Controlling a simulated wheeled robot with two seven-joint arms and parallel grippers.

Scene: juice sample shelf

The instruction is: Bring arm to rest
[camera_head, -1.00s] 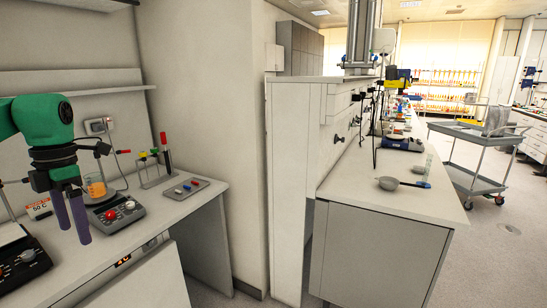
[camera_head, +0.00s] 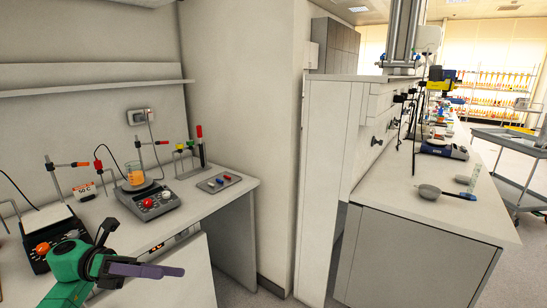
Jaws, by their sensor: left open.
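My left arm (camera_head: 75,262) is green and comes in from the lower left, low in front of the left bench. Its left gripper (camera_head: 180,270) has purple fingers that point right, in front of the bench's front edge. The fingers overlap in this view; they hold nothing that I can see. A beaker of orange juice (camera_head: 136,174) stands on a hotplate (camera_head: 153,200) on the bench, apart from the gripper. My right gripper is not in view.
A grey cart (camera_head: 515,165) stands further right.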

